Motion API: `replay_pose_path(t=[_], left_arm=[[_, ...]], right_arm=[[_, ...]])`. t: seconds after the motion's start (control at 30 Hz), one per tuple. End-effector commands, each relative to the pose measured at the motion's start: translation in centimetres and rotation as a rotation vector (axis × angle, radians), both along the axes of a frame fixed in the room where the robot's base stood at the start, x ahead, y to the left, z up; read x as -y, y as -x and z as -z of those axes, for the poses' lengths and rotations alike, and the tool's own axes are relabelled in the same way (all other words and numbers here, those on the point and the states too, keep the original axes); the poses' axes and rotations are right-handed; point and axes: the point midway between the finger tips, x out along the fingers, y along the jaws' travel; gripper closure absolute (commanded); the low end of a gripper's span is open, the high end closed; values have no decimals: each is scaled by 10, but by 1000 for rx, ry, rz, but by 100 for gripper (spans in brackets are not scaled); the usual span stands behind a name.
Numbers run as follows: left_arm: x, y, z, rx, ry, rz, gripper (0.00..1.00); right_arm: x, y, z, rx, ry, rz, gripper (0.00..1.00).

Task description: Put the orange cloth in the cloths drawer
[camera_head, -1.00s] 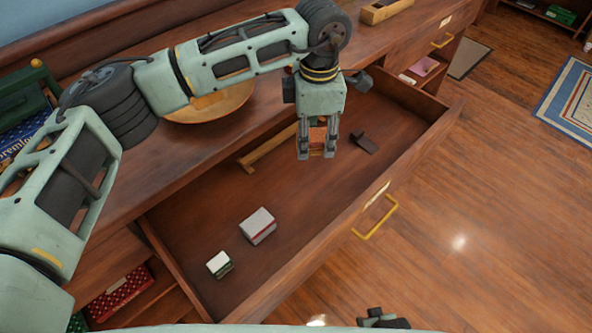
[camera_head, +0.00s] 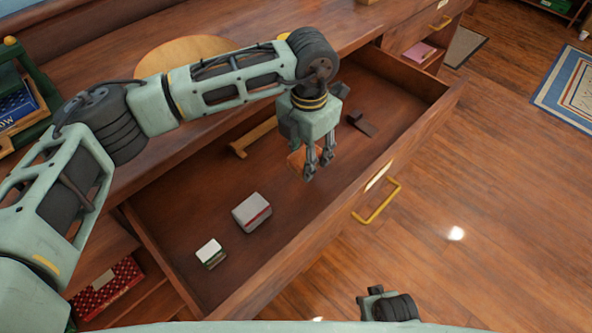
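The drawer also holds a grey-and-red box (camera_head: 251,212), a small white-topped box (camera_head: 210,253), a wooden bar (camera_head: 253,137) and a dark brown piece (camera_head: 361,123). A yellow handle (camera_head: 378,203) is on its front. A round wooden plate (camera_head: 180,52) lies on the top behind.

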Motion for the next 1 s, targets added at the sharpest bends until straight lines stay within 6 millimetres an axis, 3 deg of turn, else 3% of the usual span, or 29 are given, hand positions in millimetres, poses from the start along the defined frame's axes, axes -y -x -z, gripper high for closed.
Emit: replay_pose_path(t=[0.2, 0.57, 1.0], left_arm=[[-21, 10, 14, 0, 1, 1, 79], [-22, 11, 54, -1, 1, 1, 79], [-21, 10, 56, 1, 1, 2, 79]], right_arm=[[0, 1, 2, -1, 0, 0, 83], [-1, -1, -3, -1, 0, 0, 83], [-1, -3, -7, 1, 0, 1, 83]])
